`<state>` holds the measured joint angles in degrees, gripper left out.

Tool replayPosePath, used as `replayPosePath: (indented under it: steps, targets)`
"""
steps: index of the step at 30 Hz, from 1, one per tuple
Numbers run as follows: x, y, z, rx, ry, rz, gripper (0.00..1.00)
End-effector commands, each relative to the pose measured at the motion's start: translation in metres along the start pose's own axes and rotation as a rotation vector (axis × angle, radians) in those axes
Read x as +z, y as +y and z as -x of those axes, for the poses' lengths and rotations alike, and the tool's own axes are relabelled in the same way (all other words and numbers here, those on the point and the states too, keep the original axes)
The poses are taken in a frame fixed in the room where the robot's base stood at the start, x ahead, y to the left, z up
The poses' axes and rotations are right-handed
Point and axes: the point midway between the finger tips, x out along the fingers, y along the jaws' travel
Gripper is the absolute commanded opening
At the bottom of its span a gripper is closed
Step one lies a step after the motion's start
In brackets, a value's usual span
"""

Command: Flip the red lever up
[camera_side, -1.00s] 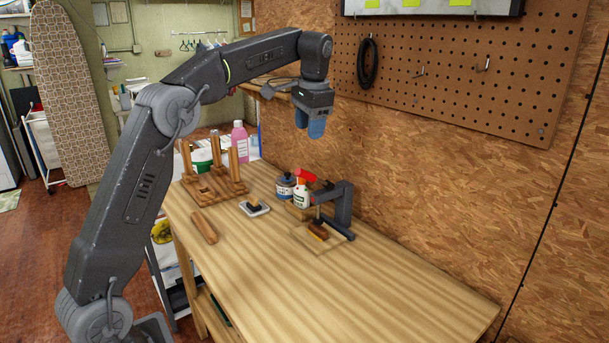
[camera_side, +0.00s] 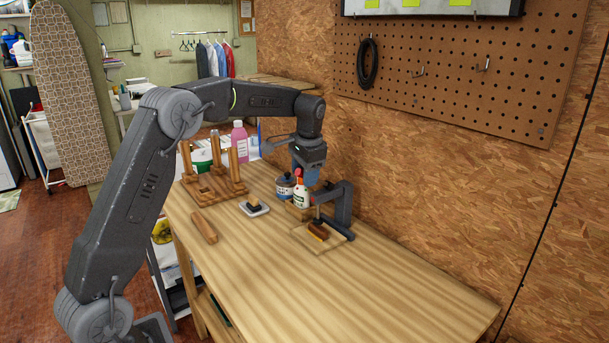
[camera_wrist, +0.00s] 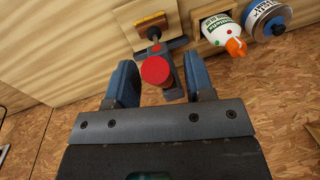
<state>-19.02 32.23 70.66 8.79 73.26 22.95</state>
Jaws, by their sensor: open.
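The red lever (camera_wrist: 156,70) shows in the wrist view as a round red end, seen nearly end-on, on a dark press-like stand (camera_wrist: 172,88). In the side view the stand (camera_side: 343,206) is on the bench, but I cannot make out the lever there. My gripper (camera_wrist: 158,62) is open, with one blue finger on each side of the red end. I cannot tell whether either finger touches it. In the side view my gripper (camera_side: 306,176) hangs beside the stand, over the bottles.
A wooden rack with posts (camera_side: 213,185), a small stamp (camera_side: 254,206) and a wood block (camera_side: 204,227) lie left. The front right bench is clear.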

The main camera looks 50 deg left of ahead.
Motion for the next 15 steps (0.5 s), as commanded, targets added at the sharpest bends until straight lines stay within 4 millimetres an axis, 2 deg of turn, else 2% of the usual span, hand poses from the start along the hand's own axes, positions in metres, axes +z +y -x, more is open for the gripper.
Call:
replayPosePath:
  steps: [11, 15]
  targets:
    - [0.0003, 0.0, -0.006, 0.0, -0.001, 0.0, 0.48]
    - [0.0003, 0.0, -0.0058, 0.0, -0.001, 0.0, 0.35]
